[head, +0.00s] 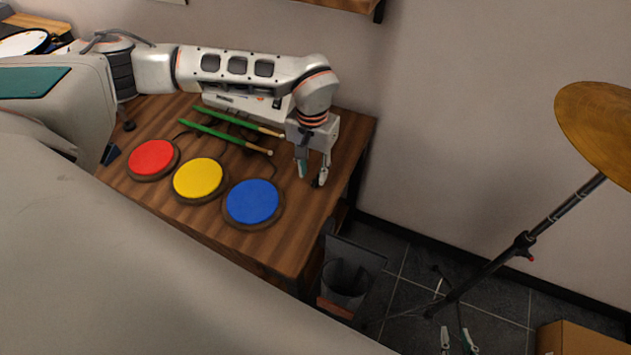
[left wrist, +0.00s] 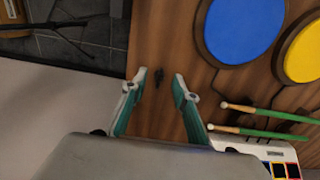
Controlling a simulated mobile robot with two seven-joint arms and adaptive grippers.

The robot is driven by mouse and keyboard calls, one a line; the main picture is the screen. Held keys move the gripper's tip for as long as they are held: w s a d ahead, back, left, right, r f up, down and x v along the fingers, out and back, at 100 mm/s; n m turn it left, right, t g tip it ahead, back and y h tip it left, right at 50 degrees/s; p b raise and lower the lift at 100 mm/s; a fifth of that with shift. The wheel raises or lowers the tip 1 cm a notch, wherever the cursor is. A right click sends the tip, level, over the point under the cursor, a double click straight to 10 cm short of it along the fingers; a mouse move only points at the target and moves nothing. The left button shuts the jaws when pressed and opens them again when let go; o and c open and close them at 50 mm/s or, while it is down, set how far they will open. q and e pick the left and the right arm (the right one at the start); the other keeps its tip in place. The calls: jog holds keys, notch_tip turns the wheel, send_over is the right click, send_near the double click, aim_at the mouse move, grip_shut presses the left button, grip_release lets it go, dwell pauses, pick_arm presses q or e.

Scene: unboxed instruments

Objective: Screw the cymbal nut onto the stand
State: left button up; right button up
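The small black cymbal nut (left wrist: 158,76) lies on the wooden table in the left wrist view, just beyond and between the fingertips. My left gripper (head: 312,178) is open and empty, pointing down over the table's right end; its spread fingers also show in the left wrist view (left wrist: 163,86). The nut is a tiny dark spot beside a fingertip in the head view. The cymbal stand (head: 522,243) is a black, slanted pole at the right, carrying a gold cymbal (head: 602,128). My right gripper (head: 457,342) shows only its spread fingertips at the bottom edge, empty.
Red (head: 153,158), yellow (head: 199,180) and blue (head: 253,202) drum pads lie on the table (head: 285,240). Two green drumsticks (head: 226,136) lie behind them. A bin (head: 345,284) stands beside the table, and a cardboard box (head: 578,338) is at the lower right.

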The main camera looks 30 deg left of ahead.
aim_at(312, 185)
pick_arm(q)
notch_tip(312, 185, down, 5)
jog(key=shift+a+f, duration=0.1)
dwell(0.4)
grip_shut()
